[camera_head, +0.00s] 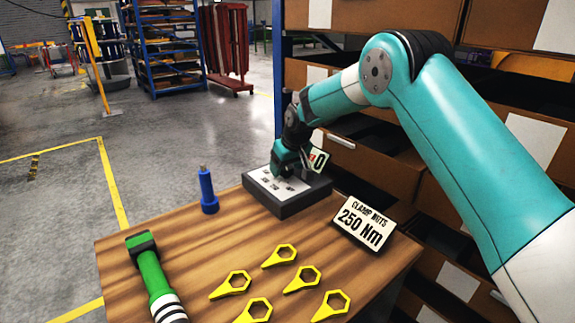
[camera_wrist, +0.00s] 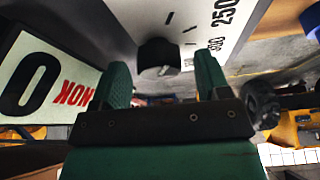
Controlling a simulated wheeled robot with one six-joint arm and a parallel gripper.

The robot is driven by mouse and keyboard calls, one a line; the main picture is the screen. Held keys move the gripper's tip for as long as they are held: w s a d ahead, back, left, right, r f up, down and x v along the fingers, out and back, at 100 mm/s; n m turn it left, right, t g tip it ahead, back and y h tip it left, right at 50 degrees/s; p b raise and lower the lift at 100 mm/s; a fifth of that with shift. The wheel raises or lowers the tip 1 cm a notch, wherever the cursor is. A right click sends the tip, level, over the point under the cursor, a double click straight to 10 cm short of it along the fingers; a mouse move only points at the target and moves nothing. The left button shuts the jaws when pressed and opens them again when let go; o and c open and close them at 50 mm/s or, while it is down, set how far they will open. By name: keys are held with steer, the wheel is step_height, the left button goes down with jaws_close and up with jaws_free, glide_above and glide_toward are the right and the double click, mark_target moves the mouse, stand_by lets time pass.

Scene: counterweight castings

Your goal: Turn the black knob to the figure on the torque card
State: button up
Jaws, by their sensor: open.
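The torque card (camera_head: 362,222) stands on the table at the right and reads "CLAMP NUTS 250 Nm". The dark box with a white dial face (camera_head: 264,186) sits at the table's back edge. My gripper (camera_head: 286,172) is over it and hides the knob there. In the wrist view the black knob (camera_wrist: 158,55) stands on the white dial face (camera_wrist: 233,35), beyond and between the tips of my open gripper (camera_wrist: 163,70). A 250 mark shows at upper right, with another figure below it. I cannot tell where the knob points.
A white card reading "0" and "NOK" (camera_wrist: 40,80) is close to the left finger. Several yellow ring wrenches (camera_head: 281,255), a green-headed tool (camera_head: 150,270) and a blue cylinder (camera_head: 208,192) are on the wooden table. Cardboard bins (camera_head: 350,165) stand behind.

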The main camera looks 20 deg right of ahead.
steer(key=c, duration=0.9)
steer(key=shift+m, duration=0.3)
steer(key=m+h, duration=0.1)
steer(key=m, duration=0.2)
steer(key=shift+a+h, duration=0.1)
steer(key=shift+h, duration=0.2)
steer(key=shift+m+h, duration=0.7)
steer(key=shift+m, duration=1.3)
steer(key=o, duration=0.9)
